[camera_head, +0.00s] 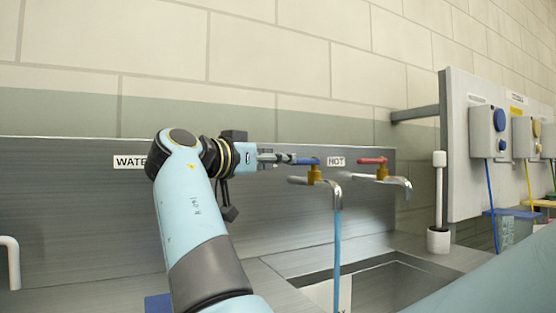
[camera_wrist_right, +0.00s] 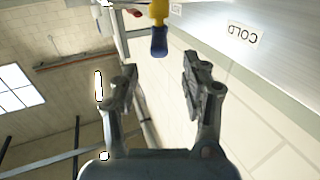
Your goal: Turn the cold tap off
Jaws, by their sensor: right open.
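The cold tap has a blue lever (camera_head: 308,161) on a brass body (camera_head: 314,175), and blue water (camera_head: 337,235) runs from its spout into the sink. My right gripper (camera_head: 280,158) is at the lever's left, pointing right along the wall. In the right wrist view the gripper (camera_wrist_right: 158,68) is open, and the blue lever (camera_wrist_right: 159,42) points toward the gap between its fingertips. I cannot tell whether they touch. A COLD label (camera_wrist_right: 241,33) is on the wall panel. My left gripper is not in view.
The hot tap with a red lever (camera_head: 372,161) stands just right of the cold tap, by a HOT label (camera_head: 336,161). The sink (camera_head: 390,285) is below. A white brush in a holder (camera_head: 438,240) and a wall board with boxes (camera_head: 460,150) are further right.

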